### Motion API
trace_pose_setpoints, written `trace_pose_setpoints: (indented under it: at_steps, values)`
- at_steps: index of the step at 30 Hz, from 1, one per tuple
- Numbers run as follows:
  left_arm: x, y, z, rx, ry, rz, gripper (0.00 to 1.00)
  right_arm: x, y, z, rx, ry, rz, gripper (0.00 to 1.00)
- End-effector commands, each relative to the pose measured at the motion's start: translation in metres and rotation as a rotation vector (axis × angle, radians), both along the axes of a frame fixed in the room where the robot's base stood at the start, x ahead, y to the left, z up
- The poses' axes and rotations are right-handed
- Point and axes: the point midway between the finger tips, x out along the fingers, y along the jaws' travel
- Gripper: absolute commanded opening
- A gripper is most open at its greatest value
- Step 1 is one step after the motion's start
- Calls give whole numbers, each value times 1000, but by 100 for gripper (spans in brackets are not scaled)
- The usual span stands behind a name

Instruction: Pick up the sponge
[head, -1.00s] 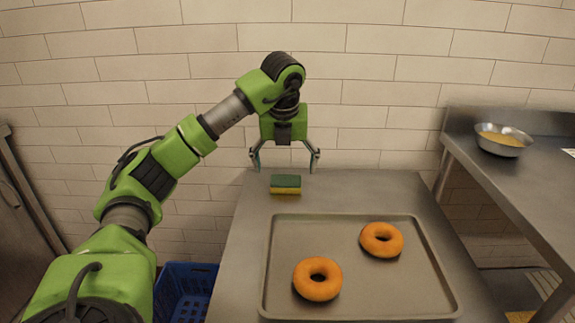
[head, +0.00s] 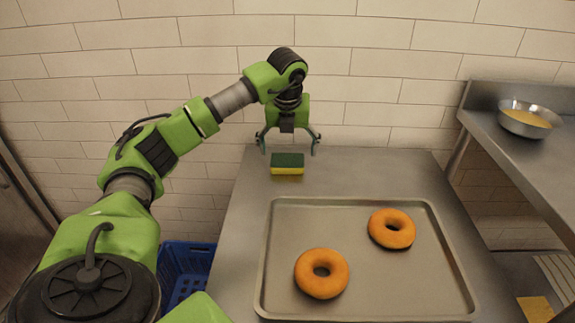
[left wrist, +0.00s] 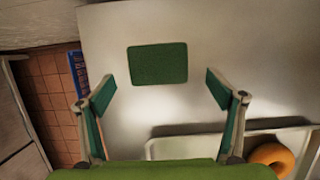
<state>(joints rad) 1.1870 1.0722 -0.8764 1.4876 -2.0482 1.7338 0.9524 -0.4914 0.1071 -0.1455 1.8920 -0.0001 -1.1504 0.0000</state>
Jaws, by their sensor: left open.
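The sponge (head: 287,164), green on top and yellow below, lies flat on the steel table near its back edge. In the left wrist view its green top (left wrist: 158,64) lies between and beyond the two fingertips. My left gripper (head: 289,146) is open and points down. It is empty and appears above the sponge, with its fingers apart on either side; exact height is hard to tell. The left wrist view also shows the open fingers (left wrist: 161,92). My right gripper is not in view.
A metal tray (head: 262,262) with two orange bagels (head: 391,229) (head: 321,273) fills the front of the table (head: 232,240). A blue crate (head: 185,268) stands at the left below. A steel bowl (head: 528,118) sits on the right counter. A tiled wall (head: 400,60) is behind.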

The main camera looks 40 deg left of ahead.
Motion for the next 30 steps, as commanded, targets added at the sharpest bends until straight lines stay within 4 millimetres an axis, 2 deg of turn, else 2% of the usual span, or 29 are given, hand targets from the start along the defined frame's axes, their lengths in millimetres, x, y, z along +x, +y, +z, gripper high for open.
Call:
trace_pose_setpoints:
  at_steps: [9, 19, 23, 30]
  values:
    - [7, 11, -43, 0, 3, 0, 85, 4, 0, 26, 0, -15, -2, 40]
    - [9, 12, -48, 1, 1, -1, 85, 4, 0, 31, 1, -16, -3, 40]
    - [9, 12, -48, 1, 1, -1, 60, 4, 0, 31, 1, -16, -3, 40]
    - [9, 12, -48, 1, 1, -1, 58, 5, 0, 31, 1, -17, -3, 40]
